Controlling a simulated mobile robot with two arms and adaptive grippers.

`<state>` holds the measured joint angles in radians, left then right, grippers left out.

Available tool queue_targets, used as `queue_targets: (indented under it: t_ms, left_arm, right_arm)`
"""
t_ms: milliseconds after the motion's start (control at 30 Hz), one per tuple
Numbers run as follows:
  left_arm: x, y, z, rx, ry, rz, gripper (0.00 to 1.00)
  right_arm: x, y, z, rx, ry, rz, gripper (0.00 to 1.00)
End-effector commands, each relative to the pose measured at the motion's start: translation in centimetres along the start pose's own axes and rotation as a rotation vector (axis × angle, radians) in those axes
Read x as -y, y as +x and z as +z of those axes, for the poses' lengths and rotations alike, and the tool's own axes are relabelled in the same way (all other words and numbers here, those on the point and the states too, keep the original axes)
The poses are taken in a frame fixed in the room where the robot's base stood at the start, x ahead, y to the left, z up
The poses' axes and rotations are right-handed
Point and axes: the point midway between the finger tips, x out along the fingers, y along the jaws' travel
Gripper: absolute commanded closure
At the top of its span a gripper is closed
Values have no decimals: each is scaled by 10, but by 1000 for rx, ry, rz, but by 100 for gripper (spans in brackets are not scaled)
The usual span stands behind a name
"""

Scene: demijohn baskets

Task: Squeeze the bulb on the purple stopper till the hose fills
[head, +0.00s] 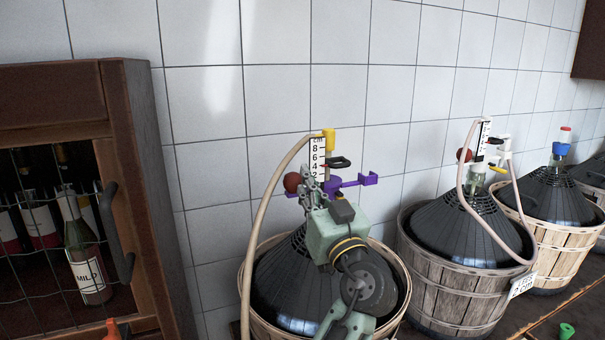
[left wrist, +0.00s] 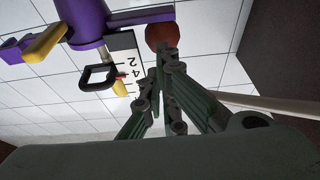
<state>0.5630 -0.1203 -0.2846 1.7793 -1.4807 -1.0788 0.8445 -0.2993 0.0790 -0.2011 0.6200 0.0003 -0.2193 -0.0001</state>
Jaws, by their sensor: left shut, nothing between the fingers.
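The purple stopper (head: 368,179) sits at the top of the nearest demijohn (head: 280,275), with a dark red bulb (head: 292,182) on its left side. In the left wrist view the bulb (left wrist: 162,36) is at the top centre beside the purple stopper (left wrist: 84,22). My left gripper (head: 309,184) is just right of the bulb, its closed fingertips (left wrist: 165,52) close to it with nothing between them. I cannot tell if they touch it. A beige hose (head: 262,220) arches down the left side from a yellow fitting (head: 328,134). My right gripper is not in view.
A white marked scale (head: 317,157) and a black clamp (head: 340,162) stand above the stopper. More demijohns in wooden baskets (head: 455,296) stand to the right. A wooden bottle cabinet (head: 150,190) is at the left. A tiled wall (head: 400,90) is behind.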

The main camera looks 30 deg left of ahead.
Motion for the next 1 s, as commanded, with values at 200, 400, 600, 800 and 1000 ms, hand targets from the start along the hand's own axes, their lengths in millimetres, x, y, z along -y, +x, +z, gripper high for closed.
queue_targets:
  t_ms: [200,400,600,800,1000]
  left_arm:
    - [1,-30,-5,-9,-5,-1,100]
    - [1,-38,-6,-12,-6,-2,100]
    - [1,-37,-7,-14,-7,-2,100]
    - [1,-37,-7,-14,-7,-2,100]
    - [1,-37,-7,-15,-7,-2,100]
  right_arm:
    - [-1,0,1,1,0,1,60]
    - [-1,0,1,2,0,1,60]
    - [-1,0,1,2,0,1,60]
    - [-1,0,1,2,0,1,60]
    - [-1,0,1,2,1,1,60]
